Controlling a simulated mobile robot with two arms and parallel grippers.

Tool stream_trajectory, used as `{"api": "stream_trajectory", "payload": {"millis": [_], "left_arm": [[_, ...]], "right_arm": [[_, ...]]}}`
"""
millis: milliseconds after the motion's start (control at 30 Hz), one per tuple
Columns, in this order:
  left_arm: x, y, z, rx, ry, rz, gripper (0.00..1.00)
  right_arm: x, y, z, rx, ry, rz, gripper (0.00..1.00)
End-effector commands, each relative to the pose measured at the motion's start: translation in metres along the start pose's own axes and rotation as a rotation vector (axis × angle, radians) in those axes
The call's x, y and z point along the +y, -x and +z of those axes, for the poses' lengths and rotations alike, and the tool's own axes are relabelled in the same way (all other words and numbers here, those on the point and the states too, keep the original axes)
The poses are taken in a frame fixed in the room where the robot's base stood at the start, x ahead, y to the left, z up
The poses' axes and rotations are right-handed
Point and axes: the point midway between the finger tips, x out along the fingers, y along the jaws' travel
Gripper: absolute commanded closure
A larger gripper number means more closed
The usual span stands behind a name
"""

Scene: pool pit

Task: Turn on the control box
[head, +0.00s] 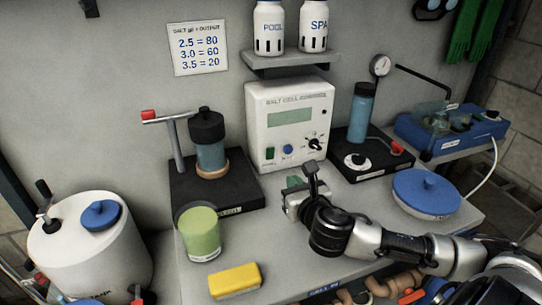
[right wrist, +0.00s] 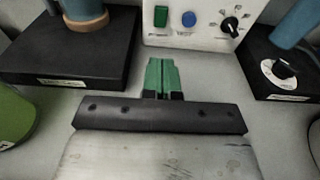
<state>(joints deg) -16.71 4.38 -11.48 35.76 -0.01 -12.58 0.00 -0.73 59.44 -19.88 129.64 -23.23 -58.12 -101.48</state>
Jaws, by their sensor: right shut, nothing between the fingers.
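The control box (head: 257,112) is a white "SALT CELL" unit standing against the wall at the back of the bench. It has a pale screen (head: 290,117), a green rocker switch (head: 270,153), a blue button (head: 288,149) and a black knob (head: 314,143). In the right wrist view the switch (right wrist: 161,16), button (right wrist: 189,19) and knob (right wrist: 230,25) show at the top. My right gripper (head: 293,183) is shut and empty, in front of the box and apart from it. Its green fingertips (right wrist: 161,72) point towards the green switch. My left gripper is not in view.
A black stand with a blue cylinder (head: 210,157) is left of the box; another black stand (head: 340,150) is right. A green cup (head: 200,235), yellow block (head: 235,281) and blue-lidded dish (head: 426,190) stand nearer. Bare bench lies between gripper and box.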

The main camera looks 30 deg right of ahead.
Motion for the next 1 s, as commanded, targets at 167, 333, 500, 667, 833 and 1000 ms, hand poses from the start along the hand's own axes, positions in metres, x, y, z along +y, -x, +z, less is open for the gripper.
{"api": "stream_trajectory", "payload": {"millis": [167, 333, 500, 667, 833, 1000], "left_arm": [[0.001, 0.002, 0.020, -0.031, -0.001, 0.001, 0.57], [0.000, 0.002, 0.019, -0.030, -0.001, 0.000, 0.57], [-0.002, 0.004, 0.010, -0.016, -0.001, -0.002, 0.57], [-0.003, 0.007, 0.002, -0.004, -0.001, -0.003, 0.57], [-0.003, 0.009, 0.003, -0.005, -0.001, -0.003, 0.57], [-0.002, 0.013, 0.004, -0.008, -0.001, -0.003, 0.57]], "right_arm": [[0.000, 0.000, 0.001, 0.001, -0.002, 0.000, 1.00], [0.000, -0.005, 0.001, 0.000, -0.005, -0.001, 1.00], [0.000, -0.030, 0.002, -0.001, -0.008, -0.002, 1.00], [0.000, -0.065, 0.002, 0.000, -0.009, -0.003, 1.00], [0.000, -0.099, 0.001, 0.001, -0.007, -0.003, 1.00], [0.000, -0.123, 0.010, 0.000, -0.007, -0.001, 1.00]]}}
